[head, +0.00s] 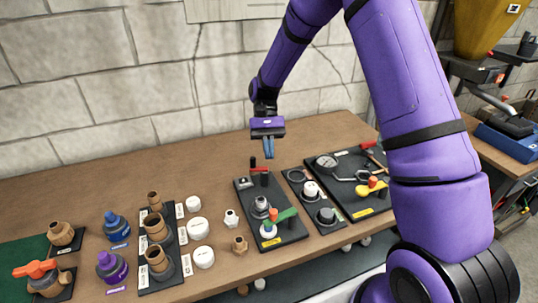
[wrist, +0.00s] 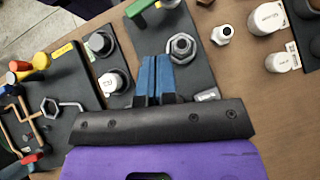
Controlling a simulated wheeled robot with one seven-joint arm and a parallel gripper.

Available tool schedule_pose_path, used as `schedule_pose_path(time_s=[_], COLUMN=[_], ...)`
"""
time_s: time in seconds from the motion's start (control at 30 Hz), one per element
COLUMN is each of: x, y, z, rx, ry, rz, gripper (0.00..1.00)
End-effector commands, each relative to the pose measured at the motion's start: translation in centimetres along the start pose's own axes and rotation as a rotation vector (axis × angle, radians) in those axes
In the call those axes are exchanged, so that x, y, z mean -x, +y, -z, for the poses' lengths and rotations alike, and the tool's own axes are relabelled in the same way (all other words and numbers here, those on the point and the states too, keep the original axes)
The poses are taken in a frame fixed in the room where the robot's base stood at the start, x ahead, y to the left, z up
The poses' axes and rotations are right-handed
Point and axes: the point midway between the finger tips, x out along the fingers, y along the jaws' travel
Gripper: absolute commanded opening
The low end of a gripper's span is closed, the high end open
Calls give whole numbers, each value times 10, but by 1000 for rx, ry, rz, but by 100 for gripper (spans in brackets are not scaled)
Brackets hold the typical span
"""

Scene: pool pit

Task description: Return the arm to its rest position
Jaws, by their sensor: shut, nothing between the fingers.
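My gripper (head: 268,147) is at the end of my purple arm. It hangs above the back of a black board (head: 290,232) on the brown bench, pointing down. Its two blue fingers are together and hold nothing. In the wrist view the closed fingers of my gripper (wrist: 156,75) show over the same board, beside a metal hex nut (wrist: 181,47). My upper arm links cross the right part of the head view and hide some of the bench there.
A green-handled valve (head: 280,220) and a red-topped fitting (head: 260,168) stand near the gripper. A tool board (head: 345,207) lies right. A stone wall (head: 120,90) rises behind.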

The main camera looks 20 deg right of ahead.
Motion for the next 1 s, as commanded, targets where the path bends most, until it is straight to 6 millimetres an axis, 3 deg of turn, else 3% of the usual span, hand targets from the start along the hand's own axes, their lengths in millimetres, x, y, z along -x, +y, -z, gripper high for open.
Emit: schedule_pose_path(time_s=[0.3,0.43,0.7,1.0], x=[0,8,40,60], y=[0,3,21,46], z=[-1,-12,-74,-148], rx=[1,8,47,96], ry=[3,39,231,462], rz=[0,-1,-6,-13], gripper=[0,0,0,0])
